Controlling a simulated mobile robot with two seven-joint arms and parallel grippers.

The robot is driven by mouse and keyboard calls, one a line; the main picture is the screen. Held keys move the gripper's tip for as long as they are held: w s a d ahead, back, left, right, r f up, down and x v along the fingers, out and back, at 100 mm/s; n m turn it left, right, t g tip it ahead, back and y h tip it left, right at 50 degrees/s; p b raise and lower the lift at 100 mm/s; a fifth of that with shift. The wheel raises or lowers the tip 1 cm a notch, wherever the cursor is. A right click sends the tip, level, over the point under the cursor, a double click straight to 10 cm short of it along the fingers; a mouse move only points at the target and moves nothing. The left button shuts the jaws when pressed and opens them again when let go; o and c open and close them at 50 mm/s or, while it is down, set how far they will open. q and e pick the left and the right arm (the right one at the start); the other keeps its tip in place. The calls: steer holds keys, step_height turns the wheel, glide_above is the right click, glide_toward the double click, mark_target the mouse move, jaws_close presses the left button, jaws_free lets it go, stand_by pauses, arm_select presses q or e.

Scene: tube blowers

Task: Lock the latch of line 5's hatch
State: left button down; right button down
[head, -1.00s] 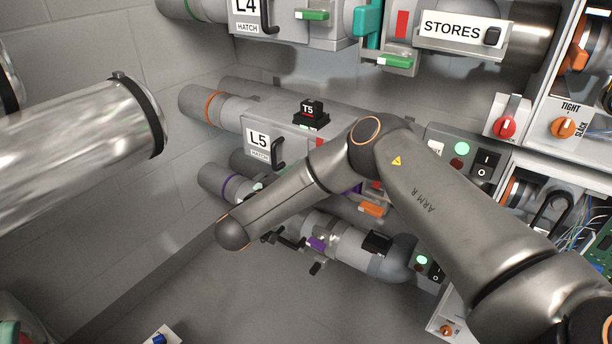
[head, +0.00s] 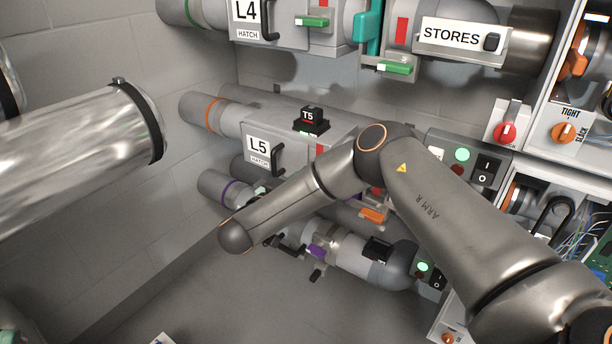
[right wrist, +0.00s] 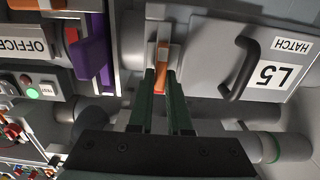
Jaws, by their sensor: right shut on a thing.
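Line 5's hatch (head: 290,140) is a grey cover with an L5 label and a dark handle, on the grey pipe with an orange ring. In the right wrist view the hatch (right wrist: 215,55) appears upside down and looks closed. Its orange latch (right wrist: 163,62) is beside the hatch, long side roughly up and down the picture. My right gripper (right wrist: 163,75) has its green fingers shut on the latch's orange handle. In the head view my right arm hides this latch and the gripper. My left gripper is not in view.
Line 4's hatch (head: 270,30) is above, with a green latch (head: 312,22). A black T5 block (head: 312,120) sits on line 5's pipe. Below is a purple-ringed line (head: 235,193). A large shiny tube (head: 80,140) is at the left. A purple part (right wrist: 98,55) is near my gripper.

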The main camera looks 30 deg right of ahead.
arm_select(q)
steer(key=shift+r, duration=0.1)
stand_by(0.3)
